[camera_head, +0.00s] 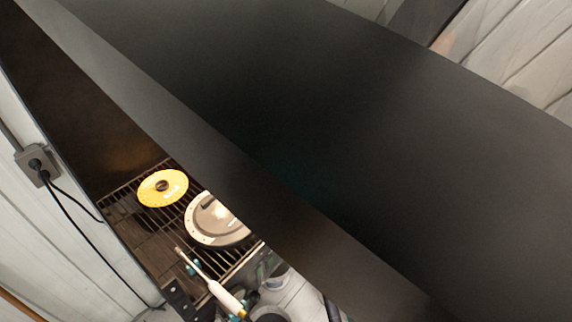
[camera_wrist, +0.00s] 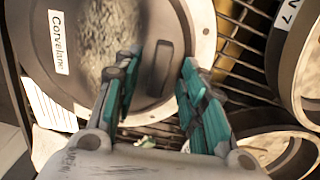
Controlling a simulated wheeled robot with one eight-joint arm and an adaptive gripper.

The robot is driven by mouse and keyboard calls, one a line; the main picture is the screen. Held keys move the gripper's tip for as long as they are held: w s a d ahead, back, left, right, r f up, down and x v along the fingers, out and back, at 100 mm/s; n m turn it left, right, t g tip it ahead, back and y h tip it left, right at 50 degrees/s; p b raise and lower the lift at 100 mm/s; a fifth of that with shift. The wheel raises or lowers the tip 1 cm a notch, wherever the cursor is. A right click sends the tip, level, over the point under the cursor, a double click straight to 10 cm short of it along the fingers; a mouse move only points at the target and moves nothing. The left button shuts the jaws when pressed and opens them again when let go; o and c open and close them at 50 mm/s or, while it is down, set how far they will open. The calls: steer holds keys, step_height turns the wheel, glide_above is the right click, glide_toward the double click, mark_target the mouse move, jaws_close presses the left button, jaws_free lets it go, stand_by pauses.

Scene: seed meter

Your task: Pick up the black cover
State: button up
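A round dark grey-black cover (camera_wrist: 150,100) with a short raised bar grip fills the middle of the wrist view. It sits within a pale dotted rim and has a white "Corvelane" label at its left; a blurred patch lies on its upper part. A pale-rimmed round plate (camera_head: 205,222) on the rack in the head view appears to be the same item. My gripper (camera_wrist: 158,65) is open, its two teal fingers apart with the bar grip seen between their tips. Nothing is held. Whether the fingers touch the cover cannot be told. In the head view my arm partly shows at the bottom.
The wire rack (camera_head: 176,245) also holds a yellow disc (camera_head: 176,196). A white-handled tool (camera_head: 222,294) lies at its front. Open rings, one labelled at the right (camera_wrist: 302,70), flank the cover. A large black panel (camera_head: 330,120) blocks much of the head view.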

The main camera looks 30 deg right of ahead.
steer(key=shift+f, duration=0.35)
jaws_close()
steer(key=shift+r, duration=0.1)
